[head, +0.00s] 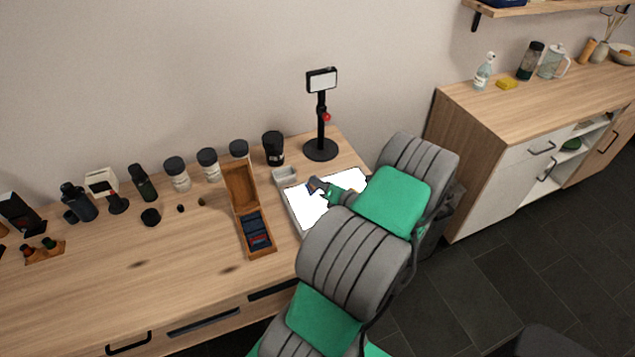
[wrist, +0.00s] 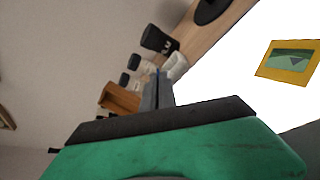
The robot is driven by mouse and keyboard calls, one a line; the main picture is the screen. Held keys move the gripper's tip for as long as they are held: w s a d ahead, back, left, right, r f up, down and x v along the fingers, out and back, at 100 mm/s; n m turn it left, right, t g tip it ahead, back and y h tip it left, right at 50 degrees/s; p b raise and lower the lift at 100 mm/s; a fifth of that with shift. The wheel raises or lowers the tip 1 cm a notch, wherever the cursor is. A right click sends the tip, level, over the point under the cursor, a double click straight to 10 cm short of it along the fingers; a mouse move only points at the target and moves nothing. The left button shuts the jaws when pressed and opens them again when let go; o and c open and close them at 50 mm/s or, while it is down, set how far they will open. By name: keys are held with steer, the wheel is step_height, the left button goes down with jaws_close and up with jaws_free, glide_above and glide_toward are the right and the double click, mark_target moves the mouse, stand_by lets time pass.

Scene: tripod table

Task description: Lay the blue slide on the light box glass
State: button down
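The light box glass (head: 306,207) glows white on the right part of the table, partly hidden by my arm; it also fills the upper right of the wrist view (wrist: 235,75). My gripper (head: 318,187) is low over the glass. In the wrist view its fingers (wrist: 157,84) are close together, with a thin blue edge between the tips, the blue slide (wrist: 158,72) seen nearly edge-on. In the head view a small blue patch shows at the fingertips. I cannot tell whether the slide touches the glass. A yellow-framed slide (wrist: 288,62) lies on the glass.
A long wooden box (head: 240,190) holding dark blue slides and a red one stands left of the light box. A small grey tray (head: 285,176), several dark-lidded jars and a black stand (head: 320,150) are behind. The table's front left is clear.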

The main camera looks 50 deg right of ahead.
mark_target(318, 203)
steer(key=shift+f+b, duration=2.6)
steer(key=shift+f, duration=0.25)
steer(key=c, duration=1.6)
jaws_free()
steer(key=v, duration=0.8)
steer(key=shift+w, duration=0.1)
